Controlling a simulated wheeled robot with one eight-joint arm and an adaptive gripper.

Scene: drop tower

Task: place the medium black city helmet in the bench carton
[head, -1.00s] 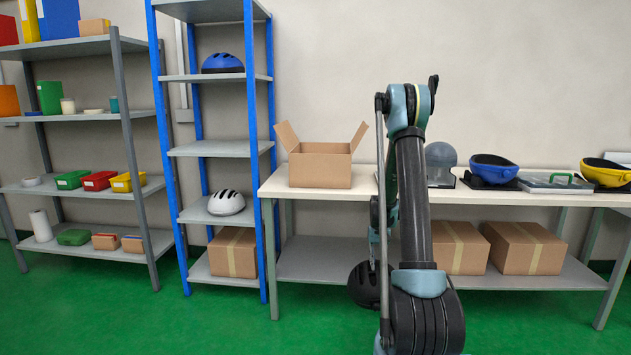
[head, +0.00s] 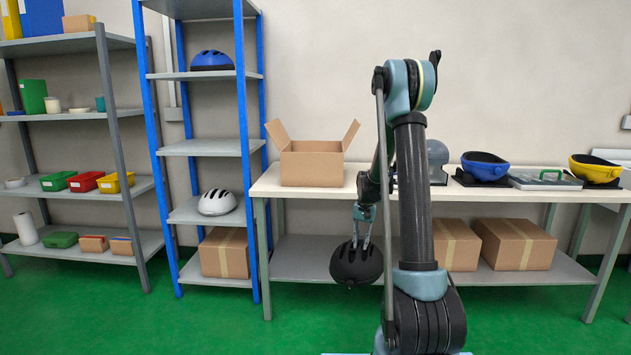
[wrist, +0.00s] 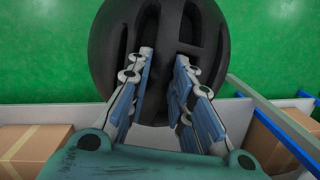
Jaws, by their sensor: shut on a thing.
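The black helmet (head: 356,265) hangs from my gripper (head: 362,240) in front of the bench, below the height of its top and over the green floor. The wrist view shows my gripper (wrist: 165,95) with its fingers at the vents of the black helmet (wrist: 195,30), shut on it. The bench carton (head: 312,168) stands upright on the left end of the bench top with two side flaps spread open.
The white bench top (head: 450,192) also bears a grey head form (head: 437,160), a blue helmet shell (head: 485,166) and a yellow one (head: 594,168). Closed cartons (head: 514,243) lie on its lower shelf. A blue rack (head: 247,150) with a white helmet (head: 218,202) and a blue helmet (head: 212,60) stands left.

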